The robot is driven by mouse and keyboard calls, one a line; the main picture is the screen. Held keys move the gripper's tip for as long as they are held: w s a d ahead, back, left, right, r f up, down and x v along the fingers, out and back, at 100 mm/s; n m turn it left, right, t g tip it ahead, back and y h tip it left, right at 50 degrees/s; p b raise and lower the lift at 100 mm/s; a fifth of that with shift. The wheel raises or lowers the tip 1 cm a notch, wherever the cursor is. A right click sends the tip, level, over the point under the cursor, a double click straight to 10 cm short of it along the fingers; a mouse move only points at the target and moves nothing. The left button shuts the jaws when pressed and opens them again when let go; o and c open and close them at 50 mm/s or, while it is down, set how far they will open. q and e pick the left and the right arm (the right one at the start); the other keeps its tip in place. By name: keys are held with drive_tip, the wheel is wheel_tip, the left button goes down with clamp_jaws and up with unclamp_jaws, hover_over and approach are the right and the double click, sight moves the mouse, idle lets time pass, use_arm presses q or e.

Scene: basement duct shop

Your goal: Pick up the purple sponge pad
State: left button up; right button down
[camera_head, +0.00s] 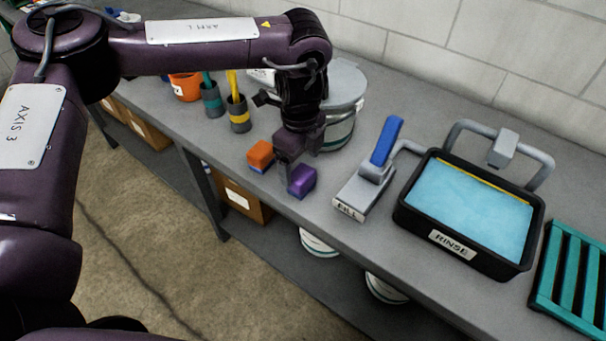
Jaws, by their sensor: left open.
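The purple sponge pad (303,181) is a small purple block near the front edge of the grey bench. My left gripper (289,158) points down just behind and to the left of it, with a finger close to the pad's left side. The gripper is open. Whether it touches the pad cannot be told from this view. An orange block with a blue base (261,156) sits to the left of the gripper. My right gripper does not show.
A lidded grey bucket (342,88) stands behind the gripper. To the right are a blue-handled lever labelled FILL (366,187), a black RINSE tub (408,215) of blue water with a faucet, and a teal rack (570,270). Cups with brushes (239,116) and an orange pot (185,88) stand left.

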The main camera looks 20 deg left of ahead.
sight(301, 173)
use_arm(q)
drive_tip(key=shift+s+f+p, duration=0.2)
drive_tip(key=shift+f+p, duration=0.3)
drive_tip(key=shift+f, duration=0.35)
drive_tip(key=f, duration=0.2)
drive_tip(key=shift+w+f+p, duration=0.2)
drive_tip(key=shift+f+p, duration=0.15)
drive_tip(key=shift+f, duration=0.45)
drive_tip(key=shift+w+f, duration=0.1)
drive_tip(key=shift+f, duration=0.05)
drive_tip(key=c, duration=1.1)
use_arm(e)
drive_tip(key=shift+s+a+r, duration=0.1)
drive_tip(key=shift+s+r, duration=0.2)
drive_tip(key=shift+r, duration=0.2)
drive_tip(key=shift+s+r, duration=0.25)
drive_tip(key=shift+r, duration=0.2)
